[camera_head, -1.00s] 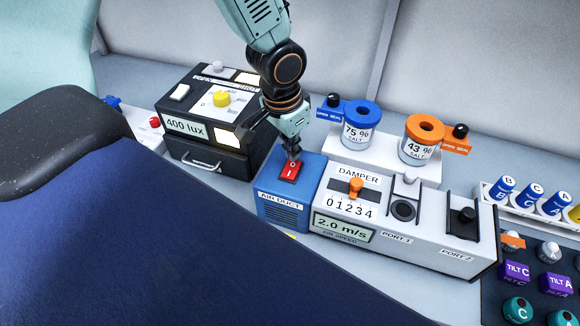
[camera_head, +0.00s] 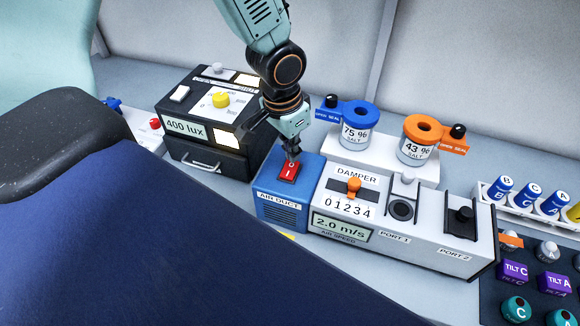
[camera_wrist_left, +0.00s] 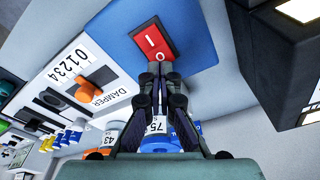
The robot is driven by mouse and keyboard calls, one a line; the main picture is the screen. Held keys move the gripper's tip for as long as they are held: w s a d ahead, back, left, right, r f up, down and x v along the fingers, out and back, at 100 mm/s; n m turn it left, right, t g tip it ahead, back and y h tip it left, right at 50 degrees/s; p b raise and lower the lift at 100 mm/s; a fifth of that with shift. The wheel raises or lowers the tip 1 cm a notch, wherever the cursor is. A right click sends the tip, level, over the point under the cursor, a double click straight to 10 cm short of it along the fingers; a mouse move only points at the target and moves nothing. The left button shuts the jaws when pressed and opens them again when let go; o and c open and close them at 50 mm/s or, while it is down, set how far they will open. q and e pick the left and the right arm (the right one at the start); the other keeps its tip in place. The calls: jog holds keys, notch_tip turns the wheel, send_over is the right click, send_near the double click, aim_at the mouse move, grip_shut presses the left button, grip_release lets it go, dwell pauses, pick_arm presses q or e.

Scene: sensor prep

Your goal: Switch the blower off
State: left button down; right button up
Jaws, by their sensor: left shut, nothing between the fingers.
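The blower is a blue box labelled AIR DUCT (camera_head: 286,203) in the middle of the head view. Its red rocker switch (camera_head: 289,172), marked O and I, is on top; it also shows in the left wrist view (camera_wrist_left: 148,39). My left gripper (camera_head: 293,155) is shut and empty, its tips at the O end of the switch. In the left wrist view my fingertips (camera_wrist_left: 160,72) are at or just above that end; I cannot tell whether they touch. The air speed display (camera_head: 341,227) reads 2.0 m/s. My right gripper is not in view.
A white damper unit (camera_head: 385,247) with an orange slider and two ports adjoins the blower. A black 400 lux box (camera_head: 205,160) stands to the left. Two salt jars (camera_head: 357,135) stand behind on a white step. A dark blue surface (camera_head: 150,240) fills the lower left.

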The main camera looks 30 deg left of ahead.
aim_at(291, 164)
pick_arm(q)
jog(key=shift+w+a+f, duration=0.1)
jog(key=shift+a+f, duration=0.05)
jog(key=shift+f, duration=0.1)
jog(key=shift+f+b, duration=0.15)
jog(key=shift+b, duration=0.15)
jog(key=shift+f, duration=0.25)
jog(key=shift+f+b, duration=0.15)
jog(key=shift+b, duration=0.2)
jog(key=shift+f, duration=0.25)
jog(key=shift+r, duration=0.1)
notch_tip(291, 164, up, 7)
jog(key=p, duration=0.6)
dwell(0.5)
dwell(0.3)
